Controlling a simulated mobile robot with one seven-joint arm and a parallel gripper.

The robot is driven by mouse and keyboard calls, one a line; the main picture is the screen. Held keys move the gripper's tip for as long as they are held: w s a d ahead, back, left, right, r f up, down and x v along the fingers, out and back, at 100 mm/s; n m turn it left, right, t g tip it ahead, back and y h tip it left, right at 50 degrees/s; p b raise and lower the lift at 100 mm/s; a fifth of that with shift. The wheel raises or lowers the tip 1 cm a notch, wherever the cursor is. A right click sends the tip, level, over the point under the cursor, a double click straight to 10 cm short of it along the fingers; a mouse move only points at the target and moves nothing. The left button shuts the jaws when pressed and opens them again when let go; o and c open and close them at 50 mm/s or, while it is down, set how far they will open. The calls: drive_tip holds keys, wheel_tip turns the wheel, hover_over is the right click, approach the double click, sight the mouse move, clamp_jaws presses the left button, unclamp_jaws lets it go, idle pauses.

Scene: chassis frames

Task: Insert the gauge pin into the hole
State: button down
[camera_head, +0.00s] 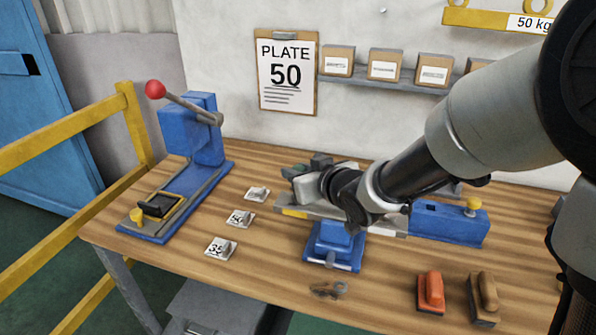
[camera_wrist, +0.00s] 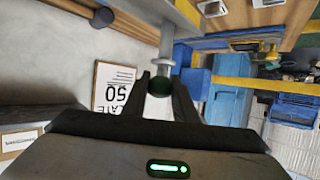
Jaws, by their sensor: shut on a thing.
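My gripper (camera_wrist: 160,82) is shut on the dark green ball end of a grey pin (camera_wrist: 166,45) in the wrist view. The pin has a collar and points away from the fingers toward a grey metal edge (camera_wrist: 184,12). I cannot tell whether its tip touches that edge or enters a hole. In the head view my gripper (camera_head: 308,172) is above the left part of a grey metal bar (camera_head: 290,210) with a yellow end, on a blue stand (camera_head: 333,247). The pin is not clear there, and no hole is visible.
A blue block (camera_head: 445,224) with a yellow knob extends right. A blue lever press (camera_head: 193,140) stands left. Several small cards, one marked 35 (camera_head: 214,250), lie between. Orange (camera_head: 430,290) and brown (camera_head: 485,295) tools lie front right. A PLATE 50 clipboard (camera_head: 287,72) hangs behind.

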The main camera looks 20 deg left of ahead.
drive_tip(key=shift+f+b, duration=2.2)
drive_tip(key=shift+f, duration=0.25)
drive_tip(key=c, duration=1.4)
unclamp_jaws()
drive_tip(key=shift+o, duration=0.2)
drive_tip(key=b+v, duration=0.1)
drive_tip(key=v, duration=1.6)
drive_tip(key=shift+s+d+b, duration=0.2)
drive_tip(key=shift+b, duration=0.15)
